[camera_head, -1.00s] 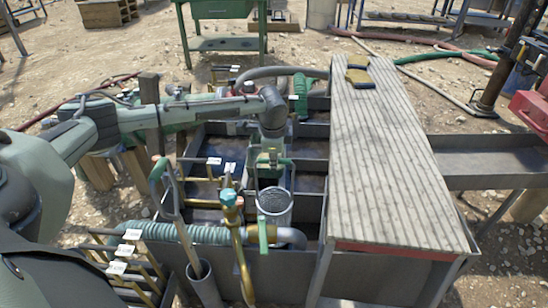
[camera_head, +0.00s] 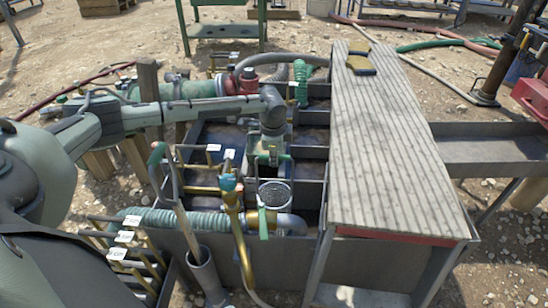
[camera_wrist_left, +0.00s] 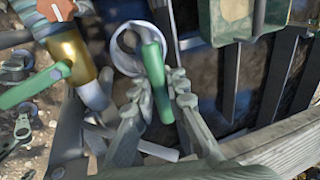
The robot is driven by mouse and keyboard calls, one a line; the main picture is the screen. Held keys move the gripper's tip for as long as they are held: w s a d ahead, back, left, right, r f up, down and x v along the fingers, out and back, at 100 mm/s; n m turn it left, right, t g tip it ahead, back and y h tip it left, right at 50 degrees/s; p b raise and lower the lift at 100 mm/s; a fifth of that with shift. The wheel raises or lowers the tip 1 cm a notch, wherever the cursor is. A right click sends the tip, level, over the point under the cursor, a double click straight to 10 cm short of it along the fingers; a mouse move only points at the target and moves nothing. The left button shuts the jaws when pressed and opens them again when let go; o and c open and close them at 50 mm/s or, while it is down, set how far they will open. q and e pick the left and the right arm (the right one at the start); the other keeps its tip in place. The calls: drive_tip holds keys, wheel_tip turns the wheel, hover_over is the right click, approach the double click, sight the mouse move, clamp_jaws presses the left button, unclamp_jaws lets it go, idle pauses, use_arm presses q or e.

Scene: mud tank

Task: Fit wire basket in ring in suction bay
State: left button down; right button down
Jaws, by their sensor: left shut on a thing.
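The wire basket (camera_head: 274,195), a round grey mesh cup with a pale rim, stands upright in the tank just behind the pipe with the green lever. In the left wrist view the pale round rim (camera_wrist_left: 124,50) shows with a green handle (camera_wrist_left: 154,75) across it. My left gripper (camera_head: 271,172) points down over the basket; in the left wrist view its fingers (camera_wrist_left: 157,95) are closed about the green handle. The basket's lower part is hidden behind the pipe, and I cannot tell the ring from the basket's rim. My right gripper is not in view.
A brass valve with a teal top (camera_head: 229,183) stands left of the basket. A grey pipe with a green lever (camera_head: 264,222) lies in front. A plank deck (camera_head: 385,150) covers the right side. A grey tube (camera_head: 205,278) holding a long handle stands front left.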

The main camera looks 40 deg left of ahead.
use_arm(q)
drive_tip(key=shift+f, duration=0.15)
wheel_tip(320, 180, down, 6)
drive_tip(key=b, duration=0.1)
drive_tip(key=shift+b, duration=0.3)
idle(1.3)
drive_tip(key=shift+s+d+f+b, duration=0.1)
drive_tip(key=shift+s+f+b, duration=0.1)
drive_tip(key=shift+f, duration=0.45)
drive_tip(key=shift+s+d+f+b, duration=0.1)
drive_tip(key=shift+f+b, duration=0.05)
drive_tip(key=shift+f, duration=0.45)
idle(0.8)
drive_tip(key=c, duration=1.5)
unclamp_jaws()
drive_tip(key=shift+o, duration=0.2)
drive_tip(key=w+a+v, duration=0.1)
drive_tip(key=v, duration=0.8)
drive_tip(key=shift+d+r, duration=0.25)
